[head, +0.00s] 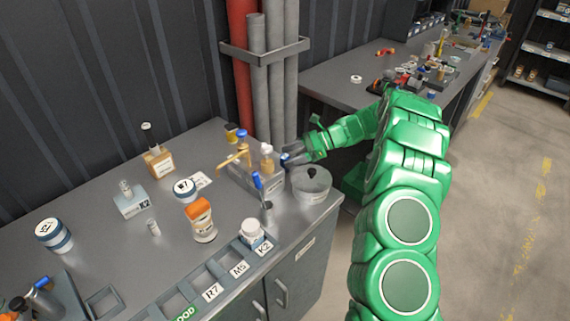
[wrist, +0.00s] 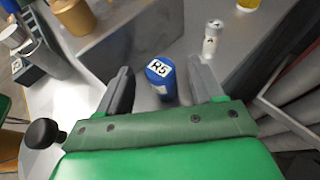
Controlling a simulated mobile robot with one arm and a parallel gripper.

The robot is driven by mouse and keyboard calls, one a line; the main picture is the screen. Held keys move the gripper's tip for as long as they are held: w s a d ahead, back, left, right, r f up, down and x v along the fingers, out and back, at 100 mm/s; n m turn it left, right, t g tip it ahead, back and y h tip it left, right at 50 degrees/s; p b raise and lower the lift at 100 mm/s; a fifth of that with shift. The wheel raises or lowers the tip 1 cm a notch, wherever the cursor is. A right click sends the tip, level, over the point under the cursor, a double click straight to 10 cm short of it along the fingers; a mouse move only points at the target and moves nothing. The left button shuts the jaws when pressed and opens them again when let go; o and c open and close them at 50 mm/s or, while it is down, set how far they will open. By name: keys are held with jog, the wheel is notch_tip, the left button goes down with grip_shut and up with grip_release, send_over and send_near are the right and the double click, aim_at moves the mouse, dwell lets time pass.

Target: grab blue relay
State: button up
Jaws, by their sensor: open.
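The blue relay, a short blue cylinder with a white top label reading R5 (wrist: 160,75), stands on the grey bench in the wrist view. My gripper (wrist: 160,64) is open, with one finger on each side of the relay. Gaps show between the relay and both fingers, so it is not gripped. In the head view my gripper (head: 297,158) is low at the bench's back right edge, behind the lidded pot. A small blue patch shows at its fingertips there, mostly hidden.
A grey pot with a black knob (head: 312,186) stands close in front of my gripper. A grey caddy with bottles (head: 262,186) is just left. Grey and red pipes (head: 290,100) rise behind.

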jog(key=c, duration=1.2)
jog(key=shift+o, duration=0.2)
jog(key=shift+r, duration=0.5)
notch_tip(320, 180, up, 2)
jog(key=shift+r, duration=0.15)
jog(key=s+d+r, duration=0.2)
jog(key=s+r, duration=0.7)
jog(key=s, duration=0.5)
jog(key=shift+r, duration=0.4)
